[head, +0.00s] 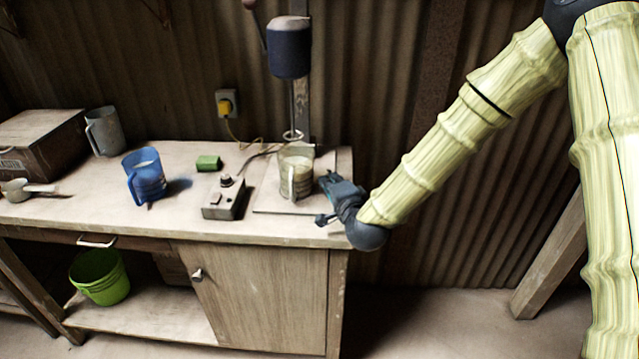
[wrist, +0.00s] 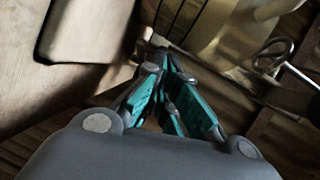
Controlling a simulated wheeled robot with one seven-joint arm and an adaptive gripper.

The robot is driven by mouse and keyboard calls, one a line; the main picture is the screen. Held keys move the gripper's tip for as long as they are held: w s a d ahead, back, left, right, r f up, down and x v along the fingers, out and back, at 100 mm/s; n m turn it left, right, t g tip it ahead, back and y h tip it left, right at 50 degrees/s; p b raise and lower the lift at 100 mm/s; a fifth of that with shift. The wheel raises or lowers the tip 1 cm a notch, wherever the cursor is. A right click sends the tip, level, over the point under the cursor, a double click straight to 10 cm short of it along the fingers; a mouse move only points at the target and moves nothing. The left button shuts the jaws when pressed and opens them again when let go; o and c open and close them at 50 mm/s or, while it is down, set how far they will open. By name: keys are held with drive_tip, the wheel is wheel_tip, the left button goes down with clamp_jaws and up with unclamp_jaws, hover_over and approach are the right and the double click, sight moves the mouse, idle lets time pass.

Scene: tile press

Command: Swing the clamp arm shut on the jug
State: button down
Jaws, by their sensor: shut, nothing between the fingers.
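The jug (head: 296,174) is clear, with pale contents and a handle facing the front. It stands upright on the base plate of a stand mixer, under its dark blue head (head: 289,47). My gripper (head: 325,190) is just right of the jug, low over the plate's right side. In the wrist view my gripper (wrist: 161,50) is shut and empty, its fingertips close to the pale rounded side of what looks like the jug (wrist: 205,22). A dark bar beyond the fingers may be the clamp arm, but I cannot tell its position. Contact is unclear.
A grey control box (head: 224,197), a green block (head: 208,162) and a blue jug (head: 145,176) stand left on the workbench (head: 90,205). A grey pitcher (head: 104,131) and a box (head: 38,140) are farther left. A corrugated wall stands behind.

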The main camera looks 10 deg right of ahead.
drive_tip(key=shift+a, duration=0.4)
idle(1.1)
